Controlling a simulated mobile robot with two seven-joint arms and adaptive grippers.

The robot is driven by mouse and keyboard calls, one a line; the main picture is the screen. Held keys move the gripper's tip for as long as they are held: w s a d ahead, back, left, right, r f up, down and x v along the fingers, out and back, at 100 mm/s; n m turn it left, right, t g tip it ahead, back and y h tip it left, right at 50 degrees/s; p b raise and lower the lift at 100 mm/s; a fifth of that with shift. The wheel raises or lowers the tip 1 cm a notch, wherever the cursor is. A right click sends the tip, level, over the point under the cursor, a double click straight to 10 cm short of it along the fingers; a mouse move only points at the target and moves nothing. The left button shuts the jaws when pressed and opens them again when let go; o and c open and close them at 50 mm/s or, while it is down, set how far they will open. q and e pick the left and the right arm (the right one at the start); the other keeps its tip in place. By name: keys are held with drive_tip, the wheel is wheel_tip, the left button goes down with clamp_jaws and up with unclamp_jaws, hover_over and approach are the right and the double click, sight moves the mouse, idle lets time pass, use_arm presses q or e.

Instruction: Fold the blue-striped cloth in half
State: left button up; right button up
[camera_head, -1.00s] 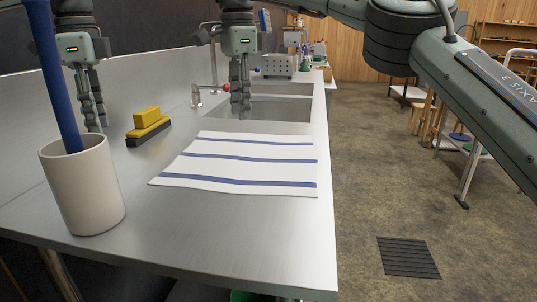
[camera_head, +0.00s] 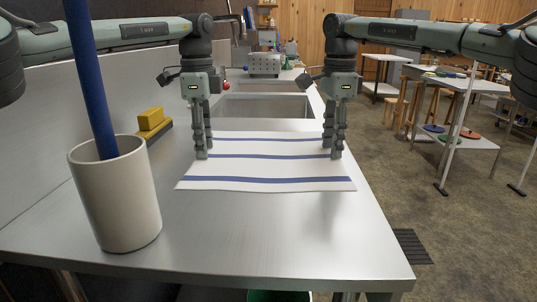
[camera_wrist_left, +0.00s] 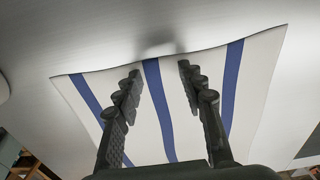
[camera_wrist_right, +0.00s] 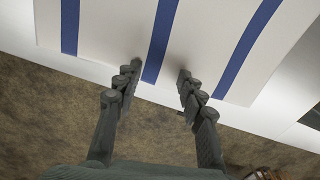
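The white cloth with blue stripes (camera_head: 270,170) lies flat and unfolded on the steel counter. My left gripper (camera_head: 206,155) points down at the cloth's left edge. In the left wrist view its fingers (camera_wrist_left: 158,80) are apart, on either side of the middle stripe, with nothing between them but the cloth below. My right gripper (camera_head: 332,154) points down at the cloth's right edge. In the right wrist view its fingers (camera_wrist_right: 160,72) are also apart, near the middle stripe at the edge. I cannot tell whether the fingertips touch the cloth.
A white cup (camera_head: 116,195) holding a blue rod (camera_head: 90,80) stands at the front left. A yellow and black brush (camera_head: 151,123) lies by the back wall. A sink (camera_head: 262,106) is beyond the cloth.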

idle(0.3)
use_arm(q)
drive_tip(key=shift+f, duration=0.25)
use_arm(e)
drive_tip(key=shift+f, duration=0.25)
use_arm(q)
drive_tip(key=shift+r, duration=0.1)
drive_tip(key=shift+c, duration=0.4)
use_arm(e)
drive_tip(key=shift+r, duration=0.1)
drive_tip(key=shift+c, duration=0.4)
use_arm(q)
clamp_jaws()
use_arm(e)
clamp_jaws()
use_arm(q)
drive_tip(key=shift+s+f, duration=0.1)
drive_tip(key=shift+f, duration=0.1)
use_arm(e)
drive_tip(key=shift+s+f, duration=0.1)
drive_tip(key=shift+f, duration=0.1)
